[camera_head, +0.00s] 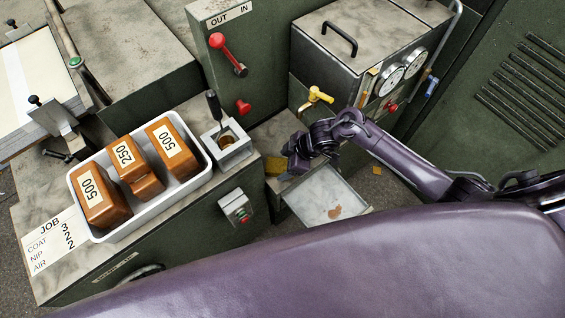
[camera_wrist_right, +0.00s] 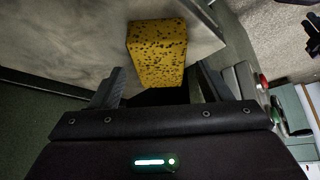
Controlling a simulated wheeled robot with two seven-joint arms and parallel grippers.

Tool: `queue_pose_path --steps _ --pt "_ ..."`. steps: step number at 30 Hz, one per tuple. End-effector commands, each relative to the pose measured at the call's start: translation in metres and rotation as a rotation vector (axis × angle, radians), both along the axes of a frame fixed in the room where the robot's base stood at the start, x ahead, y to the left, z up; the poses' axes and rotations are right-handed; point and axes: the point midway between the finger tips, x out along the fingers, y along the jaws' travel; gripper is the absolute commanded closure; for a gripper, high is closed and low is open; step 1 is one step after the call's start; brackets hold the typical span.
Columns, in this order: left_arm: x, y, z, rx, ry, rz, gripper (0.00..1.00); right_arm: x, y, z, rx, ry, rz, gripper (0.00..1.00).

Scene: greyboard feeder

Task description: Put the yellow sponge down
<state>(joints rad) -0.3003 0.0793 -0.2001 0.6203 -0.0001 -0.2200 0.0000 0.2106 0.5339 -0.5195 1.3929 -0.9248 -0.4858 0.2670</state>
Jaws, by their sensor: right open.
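The yellow sponge (camera_wrist_right: 157,48), speckled with dark pores, shows in the right wrist view against a mottled grey surface, near an edge of it. In the head view only a small part of the sponge (camera_head: 275,165) shows, just left of my right gripper (camera_head: 293,160). My right gripper is open in the wrist view (camera_wrist_right: 161,80), with one finger on each side of the sponge's near end and a gap to each. The sponge lies mostly beyond the fingertips. Contact beneath it is hard to tell. My left gripper is not in view.
A grey tray (camera_head: 322,207) with a brown stain sits below my right gripper. A yellow-handled valve (camera_head: 318,96) stands behind it. To the left are a metal cup holder (camera_head: 229,144) and a white bin (camera_head: 190,187) with several numbered brown blocks. A gauge box (camera_head: 340,55) stands behind.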

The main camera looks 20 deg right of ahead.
Motion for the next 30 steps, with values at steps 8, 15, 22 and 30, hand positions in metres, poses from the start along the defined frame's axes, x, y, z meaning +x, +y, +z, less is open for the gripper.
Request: queue_pose_path --steps 8,15,22,30 --pt "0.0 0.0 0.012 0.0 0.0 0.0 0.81 -0.013 -0.028 0.056 -0.004 -0.003 0.001 0.29" --pt "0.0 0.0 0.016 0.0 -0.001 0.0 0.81 -0.021 -0.041 0.083 -0.001 0.0 0.001 0.29" --pt "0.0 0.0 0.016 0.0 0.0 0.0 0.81 -0.022 -0.043 0.087 -0.002 0.001 0.0 0.29" --pt "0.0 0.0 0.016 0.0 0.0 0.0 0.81 -0.022 -0.043 0.087 -0.001 0.0 0.0 0.29"
